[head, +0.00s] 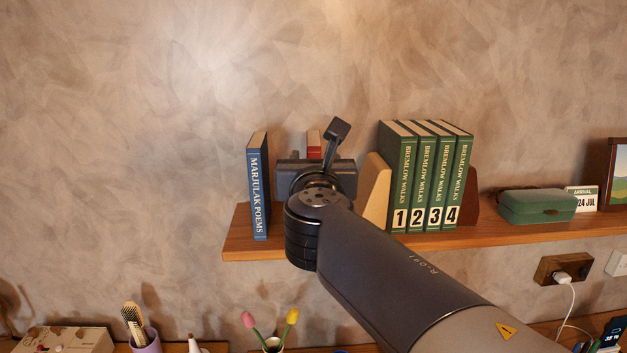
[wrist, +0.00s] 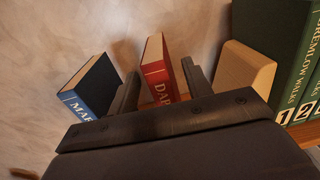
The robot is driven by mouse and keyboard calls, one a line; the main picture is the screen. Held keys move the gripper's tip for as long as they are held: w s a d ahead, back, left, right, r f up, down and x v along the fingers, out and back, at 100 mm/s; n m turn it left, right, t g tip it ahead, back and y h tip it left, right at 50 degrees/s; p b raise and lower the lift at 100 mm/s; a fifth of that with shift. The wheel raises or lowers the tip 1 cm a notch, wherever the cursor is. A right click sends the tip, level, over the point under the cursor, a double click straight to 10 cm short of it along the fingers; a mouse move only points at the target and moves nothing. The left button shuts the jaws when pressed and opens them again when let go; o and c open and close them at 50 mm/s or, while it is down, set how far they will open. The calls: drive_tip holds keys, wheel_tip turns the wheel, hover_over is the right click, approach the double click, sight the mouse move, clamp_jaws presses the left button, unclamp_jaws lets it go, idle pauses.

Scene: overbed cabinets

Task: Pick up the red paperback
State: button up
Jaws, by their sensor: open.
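The red paperback (wrist: 158,70) stands upright on the shelf in the wrist view, its spine facing me. In the head view only its top (head: 314,142) shows; my gripper and arm hide the rest. My gripper (wrist: 160,85) is open, with one finger on each side of the red book and a visible gap to each. In the head view my gripper (head: 316,165) is in front of the book, and its fingertips are hidden.
A blue book (head: 258,190) stands to the left, close to the left finger. A tan bookend (head: 375,190) and several green volumes (head: 430,180) stand to the right. The wooden shelf (head: 490,240) also bears a green case (head: 537,206). A wall is behind.

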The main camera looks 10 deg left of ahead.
drive_tip(key=w, duration=0.2)
drive_tip(key=w+a, duration=0.1)
drive_tip(key=w, duration=0.1)
drive_tip(key=shift+r+p, duration=0.15)
drive_tip(key=shift+p, duration=0.2)
drive_tip(key=shift+s, duration=0.1)
clamp_jaws()
